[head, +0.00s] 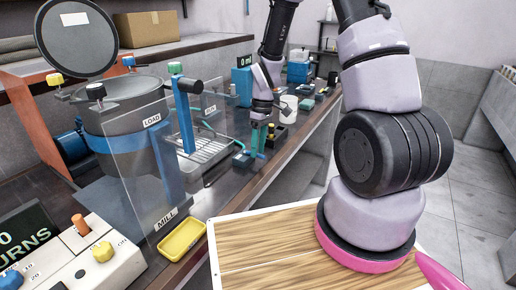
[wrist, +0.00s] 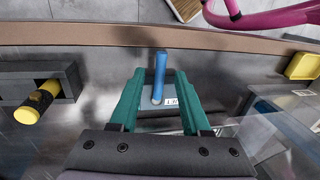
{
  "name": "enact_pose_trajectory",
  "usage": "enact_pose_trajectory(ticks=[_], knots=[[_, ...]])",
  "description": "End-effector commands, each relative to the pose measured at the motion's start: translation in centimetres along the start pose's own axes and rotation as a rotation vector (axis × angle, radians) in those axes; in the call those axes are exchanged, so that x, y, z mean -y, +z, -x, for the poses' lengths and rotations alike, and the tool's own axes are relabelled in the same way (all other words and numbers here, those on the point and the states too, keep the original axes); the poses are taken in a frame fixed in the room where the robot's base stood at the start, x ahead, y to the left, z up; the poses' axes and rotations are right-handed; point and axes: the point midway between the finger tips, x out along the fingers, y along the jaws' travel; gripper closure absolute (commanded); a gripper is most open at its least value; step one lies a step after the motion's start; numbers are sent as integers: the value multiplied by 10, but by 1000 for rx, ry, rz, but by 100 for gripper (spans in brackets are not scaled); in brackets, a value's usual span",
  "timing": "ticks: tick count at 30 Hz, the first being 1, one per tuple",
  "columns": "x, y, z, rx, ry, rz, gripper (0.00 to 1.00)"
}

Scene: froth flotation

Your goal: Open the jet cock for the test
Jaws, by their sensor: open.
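The jet cock appears as a blue upright lever (wrist: 160,64) on a low grey block in the wrist view. A small white label beside its foot is partly hidden. My gripper (wrist: 158,80) has its green fingers apart, one on each side of the lever. I cannot tell whether either finger touches it. In the head view my gripper (head: 257,140) points down at the bench edge, beyond the wire-topped tray. The lever is hard to make out there behind the fingers.
A yellow-and-black cylinder (wrist: 40,101) lies in a grey holder left of the lever. A yellow dish (head: 182,238) sits near the bench's front edge. A clear panel (head: 135,170) and the mill (head: 120,115) stand at left. The floor (head: 480,190) on the right is clear.

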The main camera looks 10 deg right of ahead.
Motion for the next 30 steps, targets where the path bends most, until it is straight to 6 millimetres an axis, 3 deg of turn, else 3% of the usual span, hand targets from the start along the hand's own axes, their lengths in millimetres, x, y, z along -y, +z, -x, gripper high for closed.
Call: enact_pose_trajectory(ticks=[9,13,30], knots=[[0,0,-3,0,0,-1,53],[0,0,-3,0,0,-1,100],[0,0,-2,-1,1,-1,100]])
